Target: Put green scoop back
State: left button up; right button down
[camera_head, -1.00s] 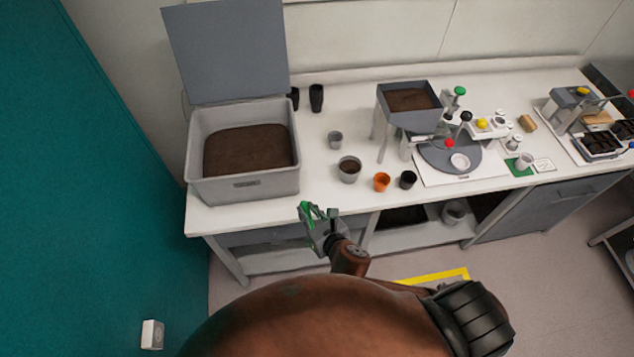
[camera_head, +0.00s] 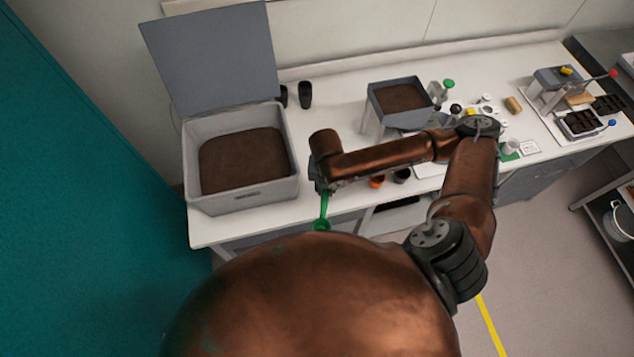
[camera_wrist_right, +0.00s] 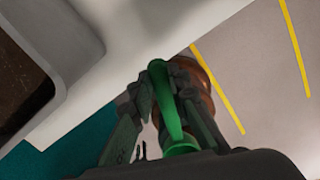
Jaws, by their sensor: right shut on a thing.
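The green scoop (camera_head: 322,213) hangs down from my right gripper (camera_head: 321,190), just in front of the bench's front edge and right of the soil bin. In the right wrist view the green handle (camera_wrist_right: 165,98) lies between the two fingers of my right gripper (camera_wrist_right: 168,85), which are shut on it. The scoop's lower end is partly hidden in the wrist view. My right arm covers the middle of the bench in the head view. My left gripper does not show.
A grey bin (camera_head: 245,197) of dark soil with its lid up stands at the bench's left. A grey hopper (camera_head: 400,98) of soil stands mid-bench. An orange cup (camera_head: 377,182) and a dark cup (camera_head: 401,176) show below my arm.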

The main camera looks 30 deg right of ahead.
jog(key=shift+d+r, duration=0.25)
jog(key=shift+d, duration=0.1)
jog(key=shift+w+d+f, duration=0.1)
jog(key=shift+w+d, duration=0.1)
jog(key=shift+w, duration=0.1)
jog(key=w+d+f, duration=0.1)
jog(key=w+f, duration=0.1)
jog(key=w, duration=0.1)
jog(key=w+d+f+p, duration=0.1)
jog(key=w+d+f, duration=0.1)
jog(key=w+f, duration=0.1)
jog(key=w+d+f+p, duration=0.1)
jog(key=w+f, duration=0.2)
jog(key=w, duration=0.2)
jog(key=shift+d+f, duration=0.25)
jog(key=shift+d, duration=0.05)
jog(key=shift+w+d+f, duration=0.2)
jog(key=shift+w+f, duration=0.2)
jog(key=shift+f, duration=0.1)
notch_tip(320, 180, down, 3)
jog(key=shift+w+f+p, duration=0.1)
jog(key=shift+p, duration=0.55)
